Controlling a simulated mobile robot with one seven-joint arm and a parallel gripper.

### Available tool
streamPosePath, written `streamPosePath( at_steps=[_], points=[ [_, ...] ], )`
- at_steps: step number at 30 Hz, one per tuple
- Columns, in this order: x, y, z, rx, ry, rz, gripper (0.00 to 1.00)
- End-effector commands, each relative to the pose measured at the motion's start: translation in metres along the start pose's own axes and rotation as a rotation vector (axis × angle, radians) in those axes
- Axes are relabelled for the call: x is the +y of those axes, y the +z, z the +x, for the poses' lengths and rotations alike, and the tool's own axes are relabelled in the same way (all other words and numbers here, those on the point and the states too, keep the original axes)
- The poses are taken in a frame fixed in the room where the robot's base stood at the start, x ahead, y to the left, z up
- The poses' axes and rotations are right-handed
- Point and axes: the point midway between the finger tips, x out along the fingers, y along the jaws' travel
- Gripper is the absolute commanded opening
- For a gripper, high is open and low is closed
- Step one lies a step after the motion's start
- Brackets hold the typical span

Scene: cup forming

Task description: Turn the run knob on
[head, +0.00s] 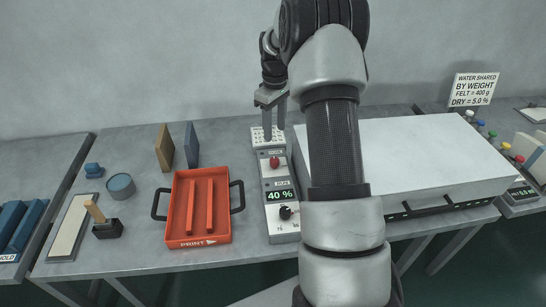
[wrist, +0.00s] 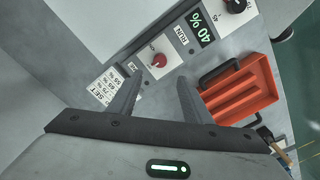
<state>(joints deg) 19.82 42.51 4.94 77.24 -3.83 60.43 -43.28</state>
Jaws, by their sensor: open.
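The control panel (head: 268,222) is a narrow pale box on the bench, left of the white press. It carries a red knob (head: 274,162), a display reading 40 % (head: 280,195) and a black knob (head: 285,212). In the wrist view, the word RUN is printed between the red knob (wrist: 159,60) and the display (wrist: 202,28). My gripper (head: 274,118) is open and empty above the panel's far end, near its printed chart. In the wrist view its fingertips (wrist: 160,82) point toward the red knob, apart from it, with the knob roughly between them.
A large white press (head: 425,160) stands right of the panel, partly behind my arm. An orange tray (head: 199,238) with black handles lies to the left. Two upright blocks (head: 164,148), a blue-grey round tub (head: 120,186) and a wooden-handled tool (head: 106,228) stand farther left.

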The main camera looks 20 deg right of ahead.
Motion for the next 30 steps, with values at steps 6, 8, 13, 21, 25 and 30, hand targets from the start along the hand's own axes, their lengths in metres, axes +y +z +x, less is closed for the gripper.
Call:
streamPosePath(
  at_steps=[6, 8, 13, 21, 25, 30],
  points=[
    [-0.001, 0.001, 0.051, -0.003, -0.003, 0.001, 0.45],
    [-0.001, 0.001, 0.064, -0.003, -0.003, 0.001, 0.45],
    [-0.001, 0.001, 0.097, -0.002, -0.002, 0.001, 0.45],
    [-0.001, 0.0, 0.125, 0.0, 0.0, 0.001, 0.45],
    [0.0, 0.0, 0.128, 0.0, 0.001, 0.001, 0.45],
    [0.0, 0.0, 0.128, 0.0, 0.001, 0.001, 0.45]
  ],
)
